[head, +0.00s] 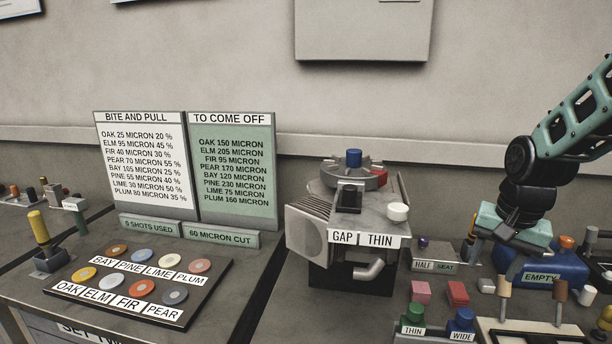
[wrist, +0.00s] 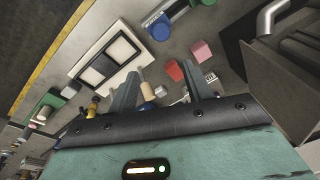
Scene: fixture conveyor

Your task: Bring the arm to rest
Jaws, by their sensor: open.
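My gripper (head: 512,236) hangs at the right of the head view, at the end of my teal and black arm. In the wrist view its two fingers (wrist: 160,86) stand apart with nothing gripped between them. Small pegs and blocks show beyond and between the fingers, lower on the bench. In the head view the gripper is in front of part of the blue bin marked EMPTY (head: 541,277). The exact gap between the fingertips and the things below cannot be told.
A grey machine marked GAP THIN (head: 345,240) stands left of the gripper. Pink block (head: 421,292), red block (head: 458,293), green THIN piece (head: 413,314) and blue WIDE piece (head: 461,319) crowd the bench below. A dark board of coloured discs (head: 190,311) lies left.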

